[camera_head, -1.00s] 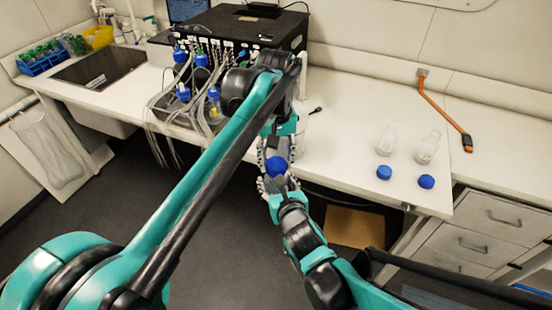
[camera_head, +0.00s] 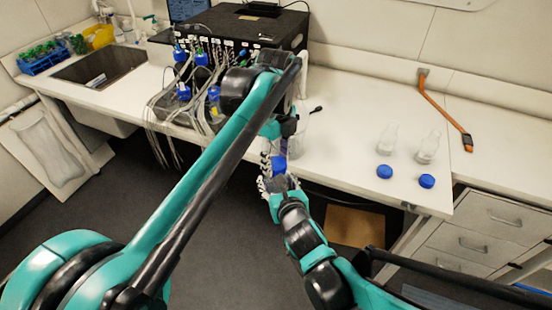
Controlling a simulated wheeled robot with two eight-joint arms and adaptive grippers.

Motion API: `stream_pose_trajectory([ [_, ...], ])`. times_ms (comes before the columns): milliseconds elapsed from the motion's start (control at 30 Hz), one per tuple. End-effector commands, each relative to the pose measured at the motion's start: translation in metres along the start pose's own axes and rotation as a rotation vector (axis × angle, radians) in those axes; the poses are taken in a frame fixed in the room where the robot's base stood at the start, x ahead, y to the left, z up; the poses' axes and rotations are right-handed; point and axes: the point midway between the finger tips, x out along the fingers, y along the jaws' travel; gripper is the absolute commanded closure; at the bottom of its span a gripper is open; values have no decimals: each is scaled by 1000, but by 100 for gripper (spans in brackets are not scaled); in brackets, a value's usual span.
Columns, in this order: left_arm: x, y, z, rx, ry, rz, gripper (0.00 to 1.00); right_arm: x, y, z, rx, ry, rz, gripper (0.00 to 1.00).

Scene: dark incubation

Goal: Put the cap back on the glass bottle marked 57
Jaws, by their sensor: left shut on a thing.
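A blue cap (camera_head: 279,164) is between my two grippers, in front of the bench edge. My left gripper (camera_head: 277,153) comes down from above and appears shut on this cap. My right gripper (camera_head: 278,184) is just below, with its fingers pointing up towards the cap. Something greyish shows between its fingers, too small to tell, and I cannot see whether they are closed. Two clear glass bottles without caps, one left (camera_head: 387,138) and one right (camera_head: 428,147), stand upright on the bench. No number is readable. Two blue caps, left (camera_head: 384,171) and right (camera_head: 427,181), lie in front of them.
A clear glass vessel (camera_head: 301,116) stands near the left wrist. A dark instrument (camera_head: 250,28) with tubing and several blue-capped bottles is at the back. The bench between vessel and bottles is largely clear. A sink (camera_head: 100,68) is at the left.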

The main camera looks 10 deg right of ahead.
Motion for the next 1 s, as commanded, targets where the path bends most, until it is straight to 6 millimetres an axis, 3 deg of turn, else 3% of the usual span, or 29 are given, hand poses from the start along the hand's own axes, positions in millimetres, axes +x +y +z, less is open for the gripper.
stream_pose_trajectory([
  [200, 0, -1, 1, 520, -2, -1, 70, 0, 0, -1, 0, 1, 0, 100],
  [333, 0, -1, 1, 749, -2, 0, 70, 0, 0, -1, 0, 1, 0, 100],
  [500, 0, -1, 1, 879, -3, 0, 70, -1, 0, -1, 0, 1, 0, 100],
  [767, 0, -2, 1, 886, -3, -1, 70, -1, 0, -1, 0, 1, 0, 100],
  [800, 0, -2, 1, 886, -3, -1, 50, -1, 0, -1, 0, 1, 0, 100],
  [867, 0, -2, 1, 885, -3, -1, 34, -1, 0, -1, 0, 1, 0, 100],
  [1000, 0, -1, 0, 885, -2, 0, 34, 0, 0, 0, 0, 0, 0, 100],
])
